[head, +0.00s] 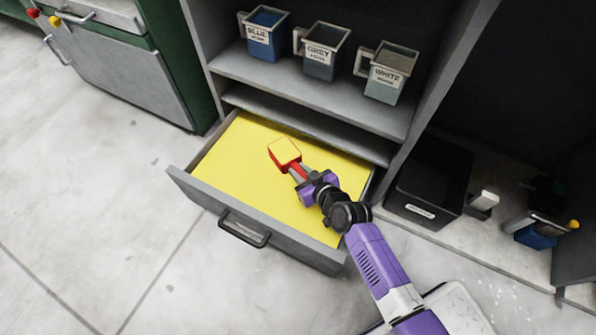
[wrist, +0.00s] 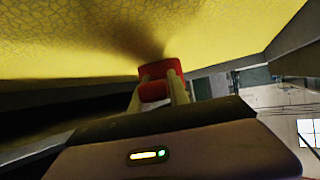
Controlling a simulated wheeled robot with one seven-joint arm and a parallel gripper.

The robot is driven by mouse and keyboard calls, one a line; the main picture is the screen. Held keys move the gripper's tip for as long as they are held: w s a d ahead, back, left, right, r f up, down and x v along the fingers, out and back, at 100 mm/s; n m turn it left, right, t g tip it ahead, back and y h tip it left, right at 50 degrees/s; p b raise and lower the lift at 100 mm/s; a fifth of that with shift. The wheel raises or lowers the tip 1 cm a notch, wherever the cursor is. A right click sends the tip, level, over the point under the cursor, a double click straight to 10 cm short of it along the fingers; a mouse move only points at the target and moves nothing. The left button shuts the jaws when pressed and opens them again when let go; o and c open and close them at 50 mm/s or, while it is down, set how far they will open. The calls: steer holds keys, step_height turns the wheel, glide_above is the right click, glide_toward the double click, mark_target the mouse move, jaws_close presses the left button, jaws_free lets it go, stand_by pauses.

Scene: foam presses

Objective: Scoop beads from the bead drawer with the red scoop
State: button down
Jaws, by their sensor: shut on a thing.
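The red scoop (head: 283,151) is over the open bead drawer (head: 199,195), and yellow fill shows inside its rim. Yellow beads (head: 238,165) cover the drawer's bottom as a flat layer. My gripper (head: 299,174) is shut on the scoop's red handle, above the right half of the drawer. In the wrist view, my gripper's two fingers (wrist: 158,92) close on the red scoop (wrist: 160,70), with the yellow beads (wrist: 70,35) beyond. Whether the scoop touches the beads, I cannot tell.
Cups labelled blue (head: 264,36), grey (head: 320,52) and white (head: 385,74) stand on the shelf (head: 300,88) above the drawer. A black bin (head: 428,182) stands right of the drawer. A green and grey machine (head: 130,60) is at the left. The floor (head: 80,190) in front is clear.

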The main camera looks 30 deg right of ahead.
steer(key=shift+t, duration=0.5)
steer(key=shift+s+r+p, duration=0.25)
steer(key=shift+r, duration=0.9)
steer(key=shift+s+r+p, duration=0.25)
steer(key=shift+r, duration=0.95)
steer(key=shift+s+r+p, duration=0.25)
steer(key=shift+r, duration=0.9)
